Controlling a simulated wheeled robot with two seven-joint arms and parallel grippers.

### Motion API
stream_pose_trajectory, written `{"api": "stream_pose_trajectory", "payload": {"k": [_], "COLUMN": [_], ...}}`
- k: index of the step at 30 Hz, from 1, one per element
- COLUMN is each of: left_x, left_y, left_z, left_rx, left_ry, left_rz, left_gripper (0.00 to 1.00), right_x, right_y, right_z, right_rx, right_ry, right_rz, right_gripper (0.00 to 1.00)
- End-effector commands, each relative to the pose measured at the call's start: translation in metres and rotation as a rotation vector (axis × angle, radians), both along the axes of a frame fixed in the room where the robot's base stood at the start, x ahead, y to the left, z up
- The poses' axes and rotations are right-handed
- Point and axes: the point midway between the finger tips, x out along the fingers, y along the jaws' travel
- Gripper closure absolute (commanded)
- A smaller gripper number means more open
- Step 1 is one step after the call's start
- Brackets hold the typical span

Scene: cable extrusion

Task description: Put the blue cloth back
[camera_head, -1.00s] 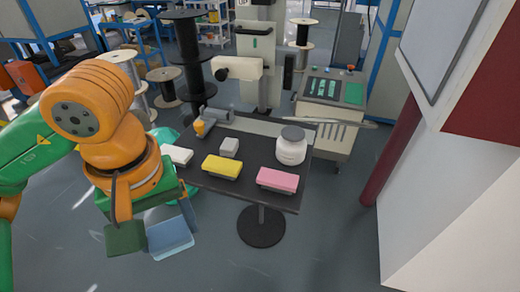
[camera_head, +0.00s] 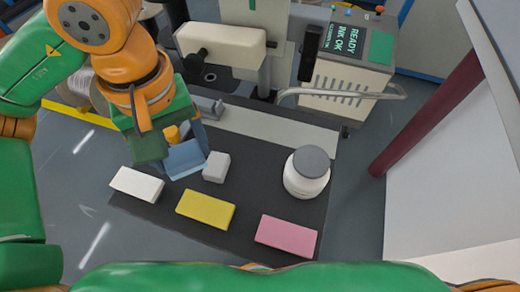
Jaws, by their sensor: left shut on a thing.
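The blue cloth (camera_head: 186,159) is a light blue flat piece at my left gripper (camera_head: 164,145), which is shut on it. The gripper holds the cloth over the upper left part of the dark table (camera_head: 262,190). The gripper's far finger is largely hidden. My right gripper is not in view.
On the table are a white block (camera_head: 137,184), a yellow block (camera_head: 206,208), a pink block (camera_head: 287,236), a small grey-white block (camera_head: 216,167) and a white jar (camera_head: 306,173) with a grey lid. A printer cabinet (camera_head: 345,65) stands behind.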

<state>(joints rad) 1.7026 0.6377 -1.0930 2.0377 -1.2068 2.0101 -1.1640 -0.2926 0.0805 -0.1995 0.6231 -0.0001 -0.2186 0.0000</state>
Motion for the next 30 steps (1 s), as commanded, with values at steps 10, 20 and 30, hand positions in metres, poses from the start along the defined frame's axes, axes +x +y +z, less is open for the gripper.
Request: {"api": "stream_pose_trajectory", "payload": {"k": [10,20,30], "left_x": [0.028,0.036,0.037], "left_y": [-0.096,-0.12,-0.12], "left_z": [-0.059,-0.109,-0.125], "left_rx": [0.001,0.001,-0.001], "left_ry": [0.007,0.006,0.0], "left_rz": [-0.003,0.0,-0.001], "left_gripper": [0.71,0.71,0.71], "right_x": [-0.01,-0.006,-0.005], "right_y": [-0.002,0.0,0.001], "right_z": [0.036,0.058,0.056], "right_rx": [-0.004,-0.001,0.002], "right_ry": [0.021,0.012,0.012], "right_rz": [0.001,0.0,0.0], "right_gripper": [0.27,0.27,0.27]}}
